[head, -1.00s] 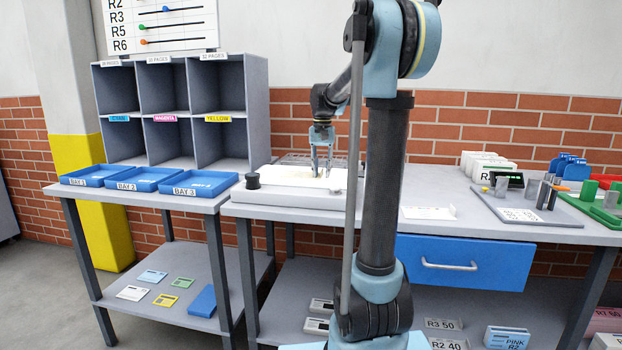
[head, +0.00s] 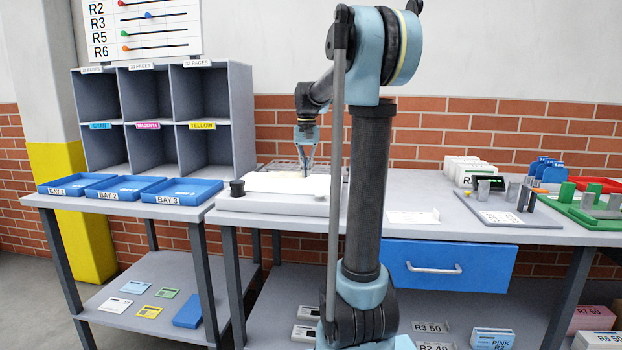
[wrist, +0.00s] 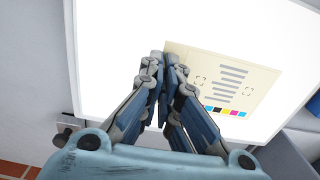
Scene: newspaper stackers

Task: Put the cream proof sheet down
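The cream proof sheet (wrist: 235,85) has dark printed lines and a row of colour patches. It shows over the bright white top of the light table (wrist: 110,20) in the wrist view. My gripper (wrist: 168,68) is shut at the sheet's left edge, with its fingertips together over that edge. The fingers hide part of the edge. In the head view my gripper (head: 306,174) points down at the light table (head: 272,205), and the sheet there is too small and pale to tell its height.
Blue bay trays (head: 182,191) and a grey pigeonhole rack (head: 240,110) stand left of the light table. A black knob (head: 237,187) sits at its left end. To the right are a white card (head: 414,217), a grey board (head: 500,217) and a green tray (head: 590,215).

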